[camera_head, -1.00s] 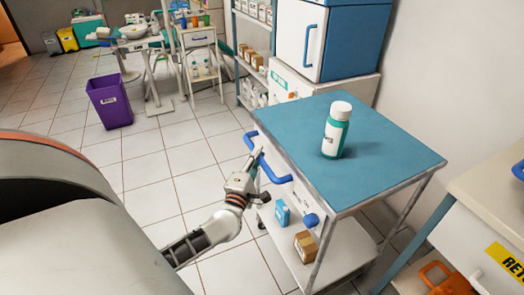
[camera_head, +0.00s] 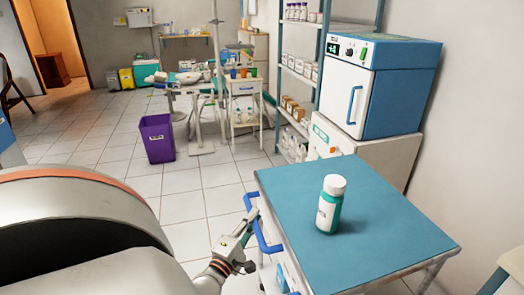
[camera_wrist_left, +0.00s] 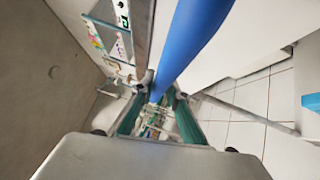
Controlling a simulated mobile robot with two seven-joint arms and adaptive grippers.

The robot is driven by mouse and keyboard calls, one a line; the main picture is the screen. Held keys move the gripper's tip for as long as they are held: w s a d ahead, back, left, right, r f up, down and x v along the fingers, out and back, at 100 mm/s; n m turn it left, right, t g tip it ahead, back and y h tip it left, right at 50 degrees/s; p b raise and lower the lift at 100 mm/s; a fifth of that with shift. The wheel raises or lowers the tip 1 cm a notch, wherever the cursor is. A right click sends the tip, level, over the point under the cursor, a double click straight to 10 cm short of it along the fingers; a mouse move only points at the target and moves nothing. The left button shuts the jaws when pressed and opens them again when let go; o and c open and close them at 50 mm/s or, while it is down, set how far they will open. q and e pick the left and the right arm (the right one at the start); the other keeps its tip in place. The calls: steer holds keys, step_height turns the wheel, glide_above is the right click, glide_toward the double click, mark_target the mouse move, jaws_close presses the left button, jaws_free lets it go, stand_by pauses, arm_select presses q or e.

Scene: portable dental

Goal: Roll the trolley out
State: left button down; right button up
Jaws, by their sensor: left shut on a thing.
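The trolley has a blue top (camera_head: 355,210) with a grey metal edge, in the lower right of the head view. A white bottle with a teal band (camera_head: 330,204) stands upright on it. A blue handle (camera_head: 258,228) sticks out from the trolley's left side. My left gripper (camera_head: 248,224) is at this handle, shut on it. In the left wrist view the blue handle bar (camera_wrist_left: 195,45) runs down to between the fingers of my left gripper (camera_wrist_left: 157,100). The right gripper is not in view.
A blue and white cabinet unit (camera_head: 385,88) and shelves (camera_head: 300,70) stand behind the trolley by the wall. A purple bin (camera_head: 157,138) stands on the tiled floor ahead left. Open floor (camera_head: 85,140) lies to the left. A bench corner (camera_head: 512,262) shows at lower right.

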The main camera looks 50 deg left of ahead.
arm_select(q)
steer(key=shift+s+a+f, duration=0.1)
steer(key=shift+s, duration=0.2)
steer(key=c, duration=2.4)
jaws_free()
steer(key=shift+f, duration=0.1)
steer(key=o, duration=0.4)
steer(key=shift+s+a, duration=0.1)
steer(key=shift+s, duration=0.1)
steer(key=shift+o, duration=0.2)
